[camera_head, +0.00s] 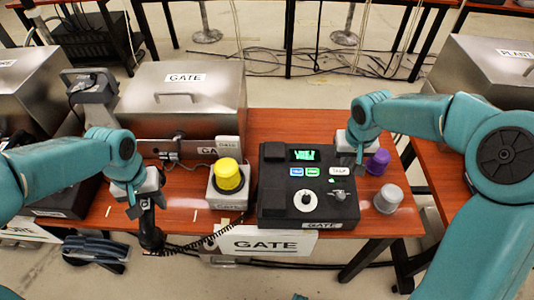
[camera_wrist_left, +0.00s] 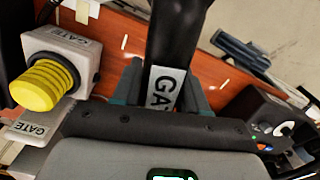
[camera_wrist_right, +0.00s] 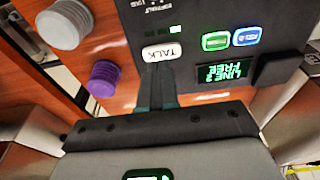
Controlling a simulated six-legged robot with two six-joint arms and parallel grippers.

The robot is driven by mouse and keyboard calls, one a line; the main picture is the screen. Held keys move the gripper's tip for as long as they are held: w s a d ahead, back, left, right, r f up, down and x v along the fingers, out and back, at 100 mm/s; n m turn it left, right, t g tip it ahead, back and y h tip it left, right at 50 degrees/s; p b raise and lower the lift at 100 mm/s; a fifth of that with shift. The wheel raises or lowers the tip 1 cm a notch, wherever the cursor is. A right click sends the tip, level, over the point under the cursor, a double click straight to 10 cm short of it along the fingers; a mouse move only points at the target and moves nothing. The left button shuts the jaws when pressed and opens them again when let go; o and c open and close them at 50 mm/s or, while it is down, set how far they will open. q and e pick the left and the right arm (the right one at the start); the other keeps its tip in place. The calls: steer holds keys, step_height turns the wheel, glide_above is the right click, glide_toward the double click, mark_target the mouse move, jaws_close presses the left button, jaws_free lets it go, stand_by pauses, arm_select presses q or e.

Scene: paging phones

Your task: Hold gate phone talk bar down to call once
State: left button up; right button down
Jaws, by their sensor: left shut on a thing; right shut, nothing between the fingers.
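The black gate phone (camera_head: 272,212) sits on the red-brown table with a green display, lit buttons and a dial. Its display (camera_wrist_right: 223,73) reads "LINE 2 FREE" in the right wrist view. The white talk bar (camera_wrist_right: 162,52) is marked TALK. My right gripper (camera_wrist_right: 157,72) is shut and empty, its tips at the bar's near edge; I cannot tell whether they touch or press it. My left gripper (camera_head: 148,203) is shut on the black handset (camera_wrist_left: 175,45), which carries a GATE label. The handset is held upright left of the phone, its coiled cord (camera_head: 190,245) trailing right.
A yellow knob on a grey box (camera_head: 228,197) stands between handset and phone. A purple knob (camera_head: 378,162) and a grey knob (camera_head: 388,199) stand right of the phone. A metal GATE case (camera_head: 185,95) is behind. Another handset (camera_head: 95,250) lies at lower left.

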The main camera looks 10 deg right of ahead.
mark_target(340, 171)
arm_select(q)
steer(key=shift+r, duration=0.1)
arm_select(e)
steer(key=shift+w+d+f, duration=0.1)
steer(key=shift+w+f, duration=0.1)
steer(key=shift+f, duration=0.85)
steer(key=shift+w+f, duration=0.15)
steer(key=shift+f, duration=0.9)
